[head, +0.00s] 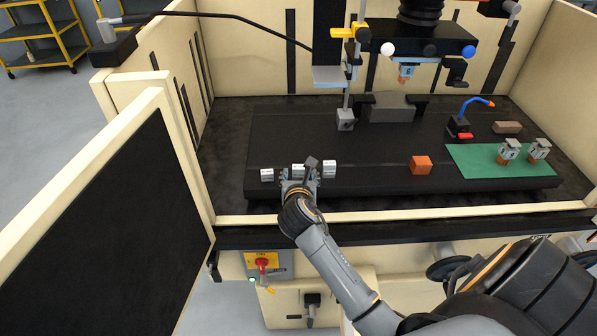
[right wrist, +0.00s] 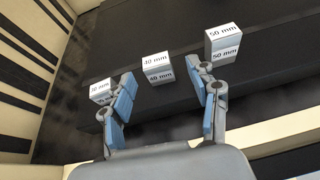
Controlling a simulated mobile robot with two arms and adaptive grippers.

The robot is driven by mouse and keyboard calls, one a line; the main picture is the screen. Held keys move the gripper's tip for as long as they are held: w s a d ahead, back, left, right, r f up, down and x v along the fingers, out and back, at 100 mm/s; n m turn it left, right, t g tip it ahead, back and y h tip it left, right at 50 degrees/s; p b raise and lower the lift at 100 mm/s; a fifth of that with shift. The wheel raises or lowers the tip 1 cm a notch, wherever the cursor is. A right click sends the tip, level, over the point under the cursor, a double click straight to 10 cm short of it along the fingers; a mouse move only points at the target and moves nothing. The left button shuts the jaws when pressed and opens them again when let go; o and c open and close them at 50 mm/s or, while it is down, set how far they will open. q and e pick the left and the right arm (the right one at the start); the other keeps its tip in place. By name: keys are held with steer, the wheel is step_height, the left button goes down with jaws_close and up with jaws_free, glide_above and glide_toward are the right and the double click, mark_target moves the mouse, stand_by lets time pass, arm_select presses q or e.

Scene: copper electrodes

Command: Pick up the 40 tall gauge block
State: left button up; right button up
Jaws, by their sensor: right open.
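Three white gauge blocks stand in a row near the front left of the black table. The middle block, which reads 40 mm on its front, shows in the right wrist view (right wrist: 158,68) and in the head view (head: 298,169). My right gripper (right wrist: 163,80) is open and empty, its fingers spread to either side of this block, which sits just beyond and between the fingertips. I see no contact with it. In the head view the gripper (head: 299,174) partly hides the block. My left gripper is not in view.
A smaller block (right wrist: 99,90) stands close by the left finger and a taller 50 mm block (right wrist: 224,45) by the right finger. An orange block (head: 421,165) and a green mat (head: 478,166) lie to the right. The machine's cream front wall edge runs below my arm.

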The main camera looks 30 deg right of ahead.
mark_target(298, 172)
steer(key=shift+a+x, duration=0.1)
steer(key=shift+x, duration=1.2)
steer(key=shift+a+x, duration=0.15)
steer(key=shift+x, duration=1.1)
steer(key=shift+f, duration=0.1)
jaws_close()
